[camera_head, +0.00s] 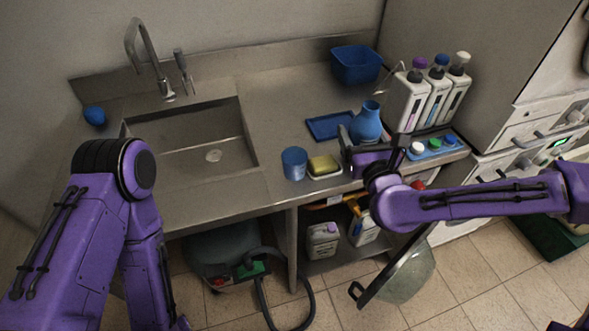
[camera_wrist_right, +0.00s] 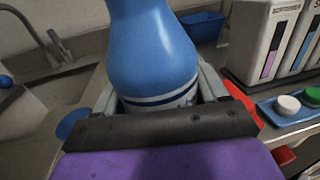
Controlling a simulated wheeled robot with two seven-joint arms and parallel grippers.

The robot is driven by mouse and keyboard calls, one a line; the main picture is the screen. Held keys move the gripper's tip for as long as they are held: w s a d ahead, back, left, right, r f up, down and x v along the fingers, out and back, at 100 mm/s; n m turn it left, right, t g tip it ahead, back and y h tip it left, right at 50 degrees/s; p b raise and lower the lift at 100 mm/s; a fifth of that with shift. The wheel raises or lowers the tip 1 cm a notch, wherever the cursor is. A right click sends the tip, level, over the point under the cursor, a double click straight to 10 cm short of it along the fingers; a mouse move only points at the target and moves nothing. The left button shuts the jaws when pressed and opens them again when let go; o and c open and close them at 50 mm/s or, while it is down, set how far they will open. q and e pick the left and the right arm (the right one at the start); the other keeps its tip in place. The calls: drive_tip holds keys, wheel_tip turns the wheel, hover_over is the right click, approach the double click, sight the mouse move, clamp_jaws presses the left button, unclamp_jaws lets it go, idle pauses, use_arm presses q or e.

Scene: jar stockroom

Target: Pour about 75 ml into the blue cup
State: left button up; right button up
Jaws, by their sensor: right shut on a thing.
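The blue cup (camera_head: 294,163) stands upright on the steel counter near its front edge, right of the sink. Its inside is too small to judge. My right gripper (camera_head: 362,146) is shut on a blue carafe (camera_head: 368,121), to the right of the cup. In the right wrist view the carafe (camera_wrist_right: 152,50) is between the two fingers (camera_wrist_right: 160,98), gripped around its lower body with a white band. It looks about upright, and its contents are hidden. I cannot tell whether its base touches the counter. My left arm shows at left, but its gripper is out of view.
A yellow sponge (camera_head: 323,162) lies right of the cup, with a flat blue tray (camera_head: 331,126) behind. White bottles (camera_head: 408,104) and a blue tray of caps (camera_head: 434,151) are at right. A blue bin (camera_head: 355,65) stands at the back. The sink (camera_head: 190,150) is left.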

drive_tip(key=a+n+y, duration=0.1)
drive_tip(key=w+a+y, duration=0.1)
drive_tip(key=a, duration=0.1)
drive_tip(key=a+n+g+y, duration=0.1)
drive_tip(key=y, duration=0.1)
drive_tip(key=shift+w+a+n, duration=0.3)
drive_tip(key=shift+w+a, duration=0.05)
use_arm(q)
drive_tip(key=shift+w+f, duration=0.2)
drive_tip(key=shift+f, duration=0.65)
drive_tip(key=shift+r, duration=0.1)
